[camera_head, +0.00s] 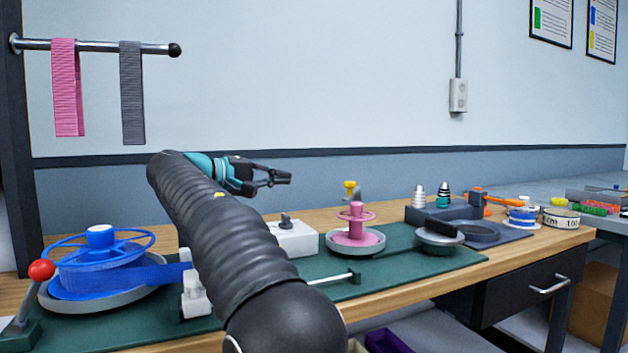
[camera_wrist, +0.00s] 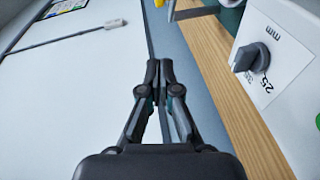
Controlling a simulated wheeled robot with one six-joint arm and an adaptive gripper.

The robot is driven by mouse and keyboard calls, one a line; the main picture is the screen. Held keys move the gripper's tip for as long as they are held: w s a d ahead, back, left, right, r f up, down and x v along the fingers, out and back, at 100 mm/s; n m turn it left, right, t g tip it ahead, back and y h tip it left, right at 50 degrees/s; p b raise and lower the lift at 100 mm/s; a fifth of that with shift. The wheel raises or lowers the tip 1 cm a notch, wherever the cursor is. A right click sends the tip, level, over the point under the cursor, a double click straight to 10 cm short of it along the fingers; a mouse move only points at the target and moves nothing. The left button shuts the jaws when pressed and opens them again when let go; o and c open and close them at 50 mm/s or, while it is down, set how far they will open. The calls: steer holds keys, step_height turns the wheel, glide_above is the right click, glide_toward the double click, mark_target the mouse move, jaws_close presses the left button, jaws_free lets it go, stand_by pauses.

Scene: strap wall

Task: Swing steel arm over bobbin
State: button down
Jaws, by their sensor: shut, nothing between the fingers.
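A thin steel rod (camera_head: 335,278) with a dark end lies low over the green mat, partly hidden behind my arm. A pink bobbin (camera_head: 356,240) stands upright on a grey disc behind the rod. A large blue reel (camera_head: 105,272) with a spoked top sits on a grey disc at the left. A steel bar (camera_head: 100,46) with a black ball end juts from the dark post at upper left. I cannot tell which is the steel arm. My gripper (camera_head: 283,178) is shut and empty, above the bench near the wall; it also shows in the wrist view (camera_wrist: 160,68).
A white box (camera_head: 293,238) with a black knob stands below my gripper. Pink (camera_head: 66,88) and grey (camera_head: 131,92) straps hang from the bar. A red-knobbed lever (camera_head: 38,272) is at left. A grey disc (camera_head: 440,236) and dark holder (camera_head: 478,235) stand right.

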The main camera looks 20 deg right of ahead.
mark_target(352, 187)
steer(key=s+b+x, duration=0.1)
steer(key=s+x, duration=0.2)
steer(key=x, duration=0.9)
steer(key=shift+w+d+f, duration=0.2)
steer(key=shift+d+f, duration=0.05)
steer(key=shift+d, duration=0.35)
steer(key=shift+a, duration=0.1)
